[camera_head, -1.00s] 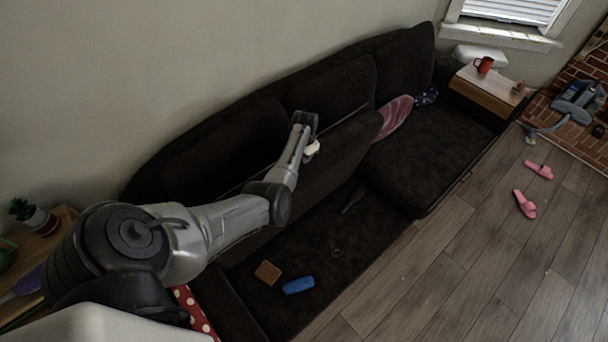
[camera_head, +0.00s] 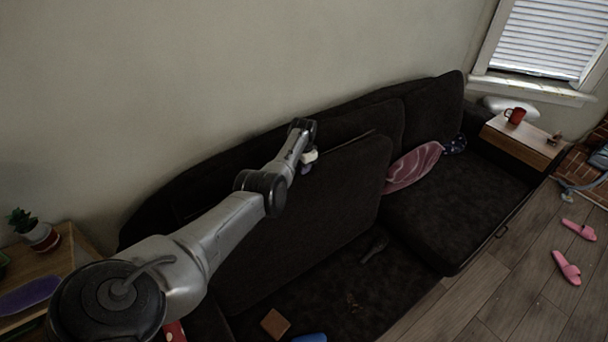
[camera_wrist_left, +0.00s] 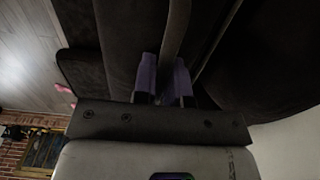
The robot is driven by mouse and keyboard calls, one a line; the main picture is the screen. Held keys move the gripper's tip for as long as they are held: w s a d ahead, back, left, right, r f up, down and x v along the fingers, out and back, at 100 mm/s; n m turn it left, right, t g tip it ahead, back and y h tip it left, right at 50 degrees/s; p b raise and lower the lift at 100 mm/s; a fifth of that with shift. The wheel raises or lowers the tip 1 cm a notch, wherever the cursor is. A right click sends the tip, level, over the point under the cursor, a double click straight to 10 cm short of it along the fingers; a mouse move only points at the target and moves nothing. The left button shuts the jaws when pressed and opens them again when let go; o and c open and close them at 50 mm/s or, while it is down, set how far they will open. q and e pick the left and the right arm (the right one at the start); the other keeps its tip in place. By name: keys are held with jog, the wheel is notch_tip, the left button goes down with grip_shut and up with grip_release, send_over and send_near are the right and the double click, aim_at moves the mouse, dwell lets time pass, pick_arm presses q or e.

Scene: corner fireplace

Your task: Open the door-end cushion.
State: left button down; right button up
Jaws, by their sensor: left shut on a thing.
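The raised seat cushion (camera_head: 325,215) of the dark sofa stands tilted up near the backrest in the head view, its broad face toward the room. My left gripper (camera_head: 308,158) is at its top edge. In the left wrist view, the purple-padded fingers (camera_wrist_left: 165,78) are shut on a thin strip (camera_wrist_left: 176,30) that looks like the cushion's edge. The area beneath is exposed and holds a dark object (camera_head: 373,248), a brown block (camera_head: 275,323) and a blue item (camera_head: 309,338) cut off by the frame. My right gripper is not in view.
The right seat cushion (camera_head: 455,205) lies flat, with a pink pillow (camera_head: 413,168) at its back left. Pink slippers (camera_head: 566,267) lie on the floor. The wall is close behind the sofa.

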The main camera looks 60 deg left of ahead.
pick_arm(q)
jog(key=shift+a+f, duration=0.1)
jog(key=shift+a, duration=0.15)
dwell(0.3)
jog(key=c, duration=1.2)
grip_release()
jog(key=shift+o, duration=0.2)
jog(key=shift+r, duration=0.4)
notch_tip(320, 180, up, 13)
jog(key=p, duration=0.4)
jog(key=shift+d, duration=0.1)
